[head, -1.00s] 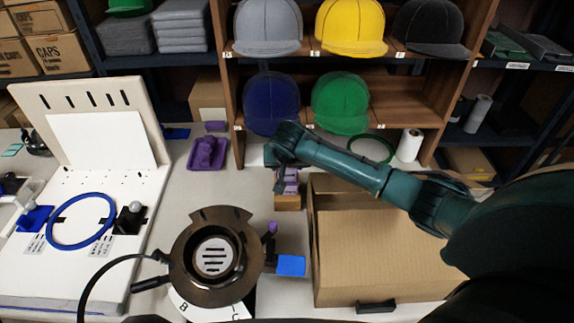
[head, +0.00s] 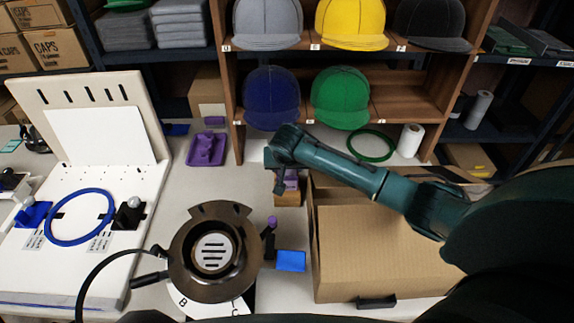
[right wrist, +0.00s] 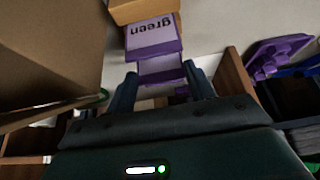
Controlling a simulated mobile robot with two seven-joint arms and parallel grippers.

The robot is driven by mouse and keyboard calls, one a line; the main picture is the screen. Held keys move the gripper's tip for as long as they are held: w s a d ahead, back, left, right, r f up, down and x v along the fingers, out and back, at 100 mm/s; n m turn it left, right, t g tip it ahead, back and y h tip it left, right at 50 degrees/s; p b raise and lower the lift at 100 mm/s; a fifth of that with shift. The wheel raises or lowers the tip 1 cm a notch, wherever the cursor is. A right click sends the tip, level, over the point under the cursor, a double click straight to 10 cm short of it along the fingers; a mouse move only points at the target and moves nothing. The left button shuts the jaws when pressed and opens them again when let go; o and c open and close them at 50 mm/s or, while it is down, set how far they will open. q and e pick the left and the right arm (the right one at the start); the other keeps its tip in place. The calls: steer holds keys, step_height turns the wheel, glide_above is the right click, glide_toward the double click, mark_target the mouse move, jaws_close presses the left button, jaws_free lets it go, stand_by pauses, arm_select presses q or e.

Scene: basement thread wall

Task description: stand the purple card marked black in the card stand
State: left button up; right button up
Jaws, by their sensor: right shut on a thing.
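My right gripper (head: 281,184) is at the small wooden block (head: 288,199) left of the cardboard box. In the right wrist view its two fingers (right wrist: 163,80) are shut on a purple card (right wrist: 160,68); any marking on this card cannot be read. A purple card marked "green" (right wrist: 152,36) appears upside down just beyond the fingers, beside the wooden block (right wrist: 145,10). In the head view purple cards (head: 292,180) show partly behind the gripper. I cannot tell whether the held card touches the block. No card marked black is readable. My left gripper is not in view.
An open cardboard box (head: 385,245) stands right of the block. A round brown device (head: 180,245) and a blue pad (head: 291,261) are in front. A purple tray (head: 192,156) lies behind left. The cap shelf (head: 410,108) rises behind. Bare table lies left of the block.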

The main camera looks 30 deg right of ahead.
steer(key=shift+f, duration=0.2)
stand_by(0.5)
steer(key=shift+f, duration=0.15)
steer(key=o, duration=0.8)
steer(key=p+v, duration=0.1)
steer(key=v, duration=1.2)
steer(key=shift+w, duration=0.1)
